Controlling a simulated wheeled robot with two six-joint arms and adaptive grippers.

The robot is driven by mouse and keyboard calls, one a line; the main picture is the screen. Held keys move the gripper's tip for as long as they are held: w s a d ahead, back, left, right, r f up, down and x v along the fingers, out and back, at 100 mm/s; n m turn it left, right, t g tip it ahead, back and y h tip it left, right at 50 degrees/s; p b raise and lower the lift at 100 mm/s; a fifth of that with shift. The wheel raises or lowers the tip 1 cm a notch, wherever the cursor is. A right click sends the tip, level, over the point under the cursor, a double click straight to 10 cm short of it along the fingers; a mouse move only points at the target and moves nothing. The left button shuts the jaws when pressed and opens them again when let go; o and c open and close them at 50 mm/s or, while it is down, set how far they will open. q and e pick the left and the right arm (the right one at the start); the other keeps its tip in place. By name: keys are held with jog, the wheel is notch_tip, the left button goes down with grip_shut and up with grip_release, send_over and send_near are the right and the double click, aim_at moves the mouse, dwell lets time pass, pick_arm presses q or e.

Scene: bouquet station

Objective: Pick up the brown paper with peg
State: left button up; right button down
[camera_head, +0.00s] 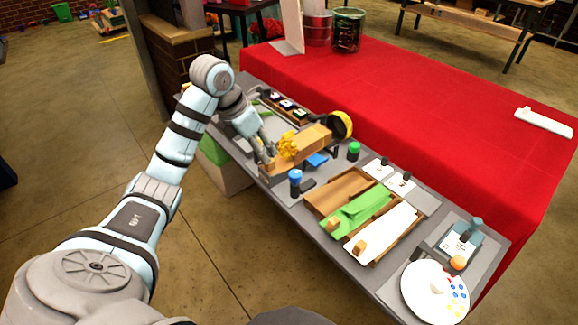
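A wooden tray (308,201) with side-by-side compartments lies on the grey station top. Its far-left compartment (345,187) looks brown; I cannot tell whether that is brown paper or bare wood, and no peg shows there. Green paper (362,212) with a small orange-brown peg (333,225) lies in the middle compartment, and white paper (388,231) with a similar peg (360,247) in the near one. My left gripper (265,157) points down beside yellow flowers (287,146), left of the tray; its fingers look apart and nothing shows between them. My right gripper is not in view.
A tan block-like piece (312,138) lies beside the flowers, with a yellow-rimmed roll (341,125) behind. A white plate (434,293) is at the near end. A red-covered table (420,120) runs behind.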

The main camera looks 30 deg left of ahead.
pick_arm(q)
jog(key=x, duration=0.4)
jog(key=shift+s+f, duration=0.2)
jog(key=shift+f, duration=0.05)
jog(key=shift+w+d+f, duration=0.1)
jog(key=shift+w+f, duration=0.15)
jog(key=shift+f, duration=0.1)
grip_shut()
